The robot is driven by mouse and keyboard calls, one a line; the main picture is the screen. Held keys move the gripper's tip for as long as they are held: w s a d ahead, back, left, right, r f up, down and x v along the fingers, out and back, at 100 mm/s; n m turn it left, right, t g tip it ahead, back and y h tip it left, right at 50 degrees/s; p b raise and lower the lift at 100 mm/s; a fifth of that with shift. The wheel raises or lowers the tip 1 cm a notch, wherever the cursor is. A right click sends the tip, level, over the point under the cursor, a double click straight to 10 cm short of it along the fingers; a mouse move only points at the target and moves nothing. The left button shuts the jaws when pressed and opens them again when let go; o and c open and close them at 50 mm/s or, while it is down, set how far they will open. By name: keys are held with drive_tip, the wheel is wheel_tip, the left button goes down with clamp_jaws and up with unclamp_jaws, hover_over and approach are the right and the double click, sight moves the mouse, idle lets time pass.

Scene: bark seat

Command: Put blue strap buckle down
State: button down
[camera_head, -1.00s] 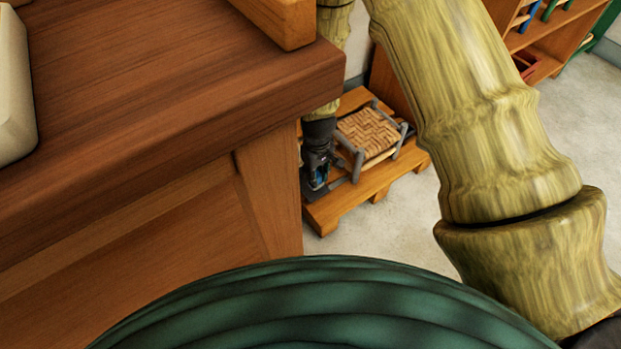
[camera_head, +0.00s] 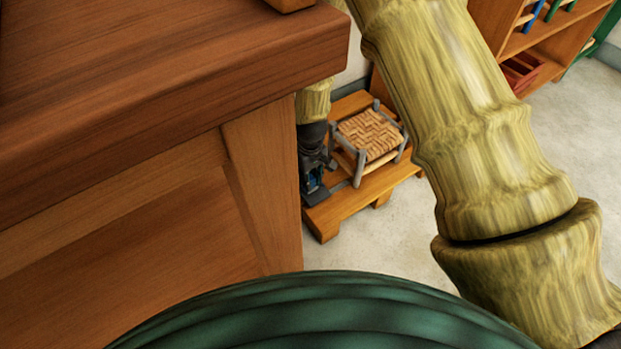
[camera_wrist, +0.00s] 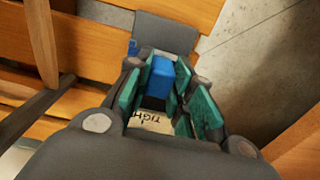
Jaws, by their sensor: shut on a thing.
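The blue strap buckle (camera_wrist: 161,77) is between the teal fingers of my gripper (camera_wrist: 167,92) in the wrist view. My gripper is shut on it. A dark grey strap or flat piece (camera_wrist: 168,32) extends beyond the buckle, over the wooden slats. A tan label with partly hidden lettering (camera_wrist: 152,121) shows between the fingers. In the head view my gripper (camera_head: 313,182) points down at the near left end of the pallet (camera_head: 347,207), beside the stool with a woven bark seat (camera_head: 368,134). The bench partly hides it. I cannot tell whether the buckle touches the pallet.
A large wooden bench (camera_head: 150,130) fills the left, its corner close to my arm. The stool's grey legs stand just right of my gripper. Shelves (camera_head: 545,45) with a red bin (camera_head: 521,72) stand at the back right.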

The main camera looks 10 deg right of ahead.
sight(311, 178)
drive_tip(key=shift+f, duration=0.1)
drive_tip(key=c, duration=1.3)
unclamp_jaws()
drive_tip(key=shift+o, duration=0.2)
wheel_tip(311, 178, up, 12)
drive_tip(key=p, duration=0.6)
drive_tip(key=shift+p, duration=0.4)
drive_tip(key=s+d+f+m, duration=0.1)
drive_tip(key=s+d+f, duration=0.2)
drive_tip(key=s+f, duration=0.3)
drive_tip(key=s+d+f+m, duration=0.15)
drive_tip(key=s+f, duration=0.25)
drive_tip(key=s, duration=0.5)
drive_tip(key=s+d+f+m, duration=0.1)
drive_tip(key=s+d+f, duration=0.1)
drive_tip(key=s, duration=0.7)
drive_tip(key=s+d+f+m, duration=0.1)
drive_tip(key=s+d+f, duration=0.1)
drive_tip(key=s, duration=0.8)
drive_tip(key=shift+d, duration=0.55)
